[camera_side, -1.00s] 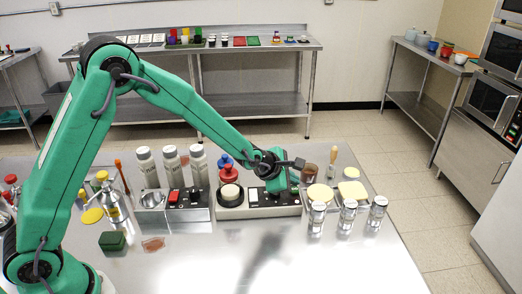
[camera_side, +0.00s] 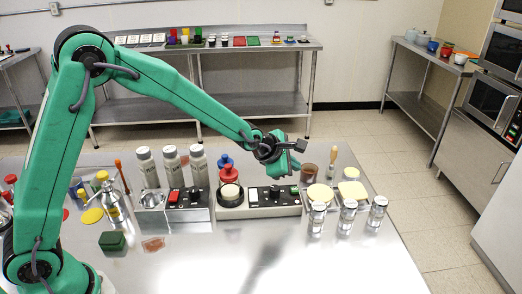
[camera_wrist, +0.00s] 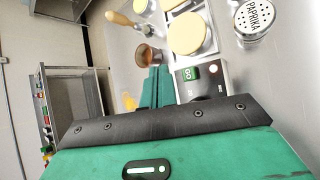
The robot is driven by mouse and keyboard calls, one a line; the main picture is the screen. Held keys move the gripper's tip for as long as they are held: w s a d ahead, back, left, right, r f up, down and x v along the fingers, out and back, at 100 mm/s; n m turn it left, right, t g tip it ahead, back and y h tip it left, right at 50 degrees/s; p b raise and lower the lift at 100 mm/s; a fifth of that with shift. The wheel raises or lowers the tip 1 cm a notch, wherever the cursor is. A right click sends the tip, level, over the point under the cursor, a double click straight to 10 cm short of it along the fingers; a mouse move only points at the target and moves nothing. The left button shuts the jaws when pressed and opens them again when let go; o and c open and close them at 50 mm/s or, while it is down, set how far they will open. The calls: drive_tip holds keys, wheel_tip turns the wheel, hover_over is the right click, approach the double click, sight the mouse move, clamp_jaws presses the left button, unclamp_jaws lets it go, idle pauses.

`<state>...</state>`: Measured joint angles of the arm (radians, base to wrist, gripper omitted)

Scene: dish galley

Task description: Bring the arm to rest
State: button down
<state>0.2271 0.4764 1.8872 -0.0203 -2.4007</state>
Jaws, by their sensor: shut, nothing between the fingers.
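My green arm reaches across the steel table from the left in the side view. My gripper (camera_side: 290,163) hangs in the air above the right-hand control box (camera_side: 272,200), apart from it, and holds nothing. In the wrist view its green fingers (camera_wrist: 156,86) are together, pointing past a brown cup (camera_wrist: 148,56) and the control box with a green switch (camera_wrist: 190,74).
Three shakers (camera_side: 347,216) stand at the front right, beside a tray with yellow round pieces (camera_side: 320,193). A green block (camera_side: 112,241) lies front left.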

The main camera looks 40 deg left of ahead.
idle(0.6)
drive_tip(key=s+a+r+m+g+y, duration=0.1)
drive_tip(key=s+a+r+m, duration=0.3)
drive_tip(key=s+r+m, duration=0.3)
drive_tip(key=s+a+r+m+g, duration=0.1)
drive_tip(key=s+a+r+m, duration=0.4)
drive_tip(key=s, duration=0.4)
drive_tip(key=s+a+m, duration=0.2)
drive_tip(key=s+m, duration=0.4)
drive_tip(key=s, duration=0.3)
drive_tip(key=s+a+r+m+g+y, duration=0.1)
drive_tip(key=s+a+m, duration=0.1)
drive_tip(key=s+m, duration=0.5)
drive_tip(key=shift+s, duration=1.3)
drive_tip(key=shift+a+r, duration=0.1)
idle(2.8)
